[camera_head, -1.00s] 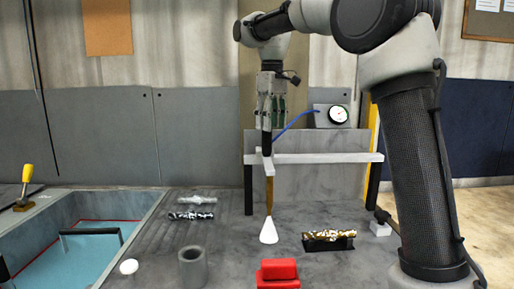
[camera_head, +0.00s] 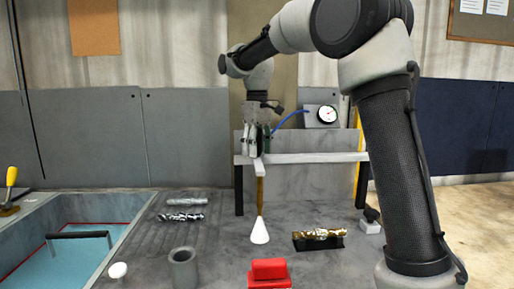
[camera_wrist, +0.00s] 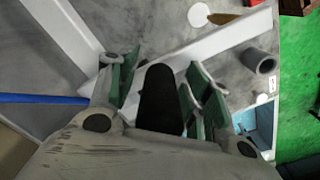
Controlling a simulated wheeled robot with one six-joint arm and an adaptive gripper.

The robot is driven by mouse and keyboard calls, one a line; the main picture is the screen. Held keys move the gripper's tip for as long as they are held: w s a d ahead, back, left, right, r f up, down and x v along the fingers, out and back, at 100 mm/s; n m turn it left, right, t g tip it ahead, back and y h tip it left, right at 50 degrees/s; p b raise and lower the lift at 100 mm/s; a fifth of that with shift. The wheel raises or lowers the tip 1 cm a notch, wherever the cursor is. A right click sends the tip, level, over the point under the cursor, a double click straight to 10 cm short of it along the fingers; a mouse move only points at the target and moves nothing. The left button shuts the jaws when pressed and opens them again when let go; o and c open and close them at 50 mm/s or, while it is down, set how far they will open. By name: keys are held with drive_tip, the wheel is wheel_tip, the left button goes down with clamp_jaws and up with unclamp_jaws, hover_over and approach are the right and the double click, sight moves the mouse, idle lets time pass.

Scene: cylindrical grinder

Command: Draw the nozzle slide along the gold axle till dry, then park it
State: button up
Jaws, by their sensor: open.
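The nozzle slide has a white cone nozzle (camera_head: 260,232) on a brass tube (camera_head: 260,190), hanging from the white rail (camera_head: 315,158). Its dark handle stands upright above the rail and shows between my fingers in the wrist view (camera_wrist: 158,95). My gripper (camera_head: 258,150) is open and points down around the handle, with a gap between the green-padded fingers and the handle. In the head view the fingers largely hide the handle. The gold axle (camera_head: 320,234) lies across a black cradle, right of the nozzle. Its surface looks patchy with dark and bright spots.
A blue hose (camera_head: 290,119) runs to a gauge (camera_head: 326,114) behind the rail. A red block (camera_head: 268,272), a grey cup (camera_head: 183,268) and silver axles (camera_head: 182,217) stand about the table. A blue basin (camera_head: 70,265) is at the left.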

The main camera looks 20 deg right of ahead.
drive_tip(key=shift+c, duration=0.4)
clamp_jaws()
drive_tip(key=s+d, duration=0.3)
drive_tip(key=d, duration=1.2)
drive_tip(key=s+d, duration=0.3)
drive_tip(key=d, duration=1.3)
drive_tip(key=shift+s+d, duration=0.15)
drive_tip(key=shift+d, duration=0.1)
drive_tip(key=shift+o, duration=0.4)
unclamp_jaws()
drive_tip(key=shift+r, duration=0.1)
wheel_tip(320, 180, up, 12)
